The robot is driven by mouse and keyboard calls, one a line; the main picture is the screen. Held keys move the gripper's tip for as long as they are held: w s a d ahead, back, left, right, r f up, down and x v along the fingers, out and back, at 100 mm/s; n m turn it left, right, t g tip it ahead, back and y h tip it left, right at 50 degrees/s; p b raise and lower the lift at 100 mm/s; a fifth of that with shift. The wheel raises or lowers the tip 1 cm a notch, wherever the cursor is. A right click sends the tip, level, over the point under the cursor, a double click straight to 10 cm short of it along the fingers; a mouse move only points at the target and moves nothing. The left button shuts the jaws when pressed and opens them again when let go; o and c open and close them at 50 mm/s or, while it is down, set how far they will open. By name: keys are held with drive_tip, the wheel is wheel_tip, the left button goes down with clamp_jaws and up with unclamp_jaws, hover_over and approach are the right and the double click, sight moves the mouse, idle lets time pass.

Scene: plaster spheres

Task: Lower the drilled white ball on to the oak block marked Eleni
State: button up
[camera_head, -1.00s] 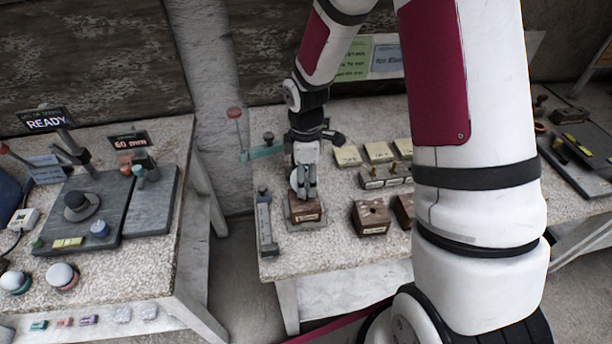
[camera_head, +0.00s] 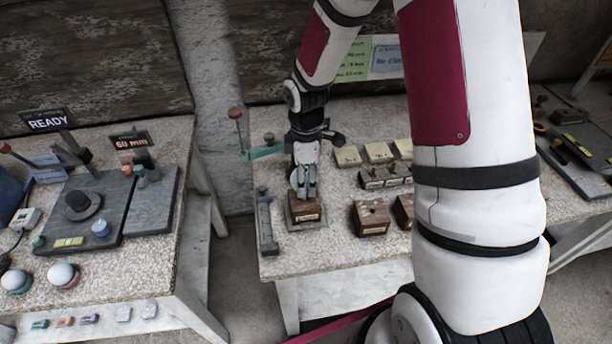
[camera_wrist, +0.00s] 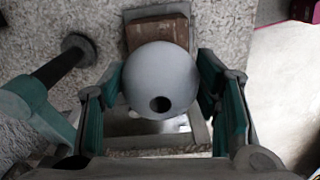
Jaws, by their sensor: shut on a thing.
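In the wrist view, my gripper (camera_wrist: 162,98) is shut on a white ball (camera_wrist: 160,72), one finger on each side. A dark drilled hole shows on the ball's near side. A brown wooden block (camera_wrist: 157,30) shows behind the ball, partly hidden by it. In the head view, my gripper (camera_head: 307,188) is just over a wooden block (camera_head: 306,210) with a pale label on its front. The label is too small to read. The ball (camera_head: 295,181) is mostly hidden behind the fingers, and I cannot tell whether it touches the block.
A second wooden block with a hole (camera_head: 371,218) stands to the right, with another beside it. A metal gauge-like bar (camera_head: 266,222) lies to the left. A teal arm with a red knob (camera_head: 236,114) stands behind left. Pale boxes (camera_head: 378,152) stand behind right.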

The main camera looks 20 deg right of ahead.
drive_tip(key=shift+f+b, duration=0.6)
drive_tip(key=shift+f, duration=1.45)
drive_tip(key=o, duration=1.4)
drive_tip(key=shift+c, duration=0.2)
drive_tip(key=shift+r, duration=0.15)
drive_tip(key=shift+r+p, duration=0.9)
drive_tip(key=shift+r, duration=1)
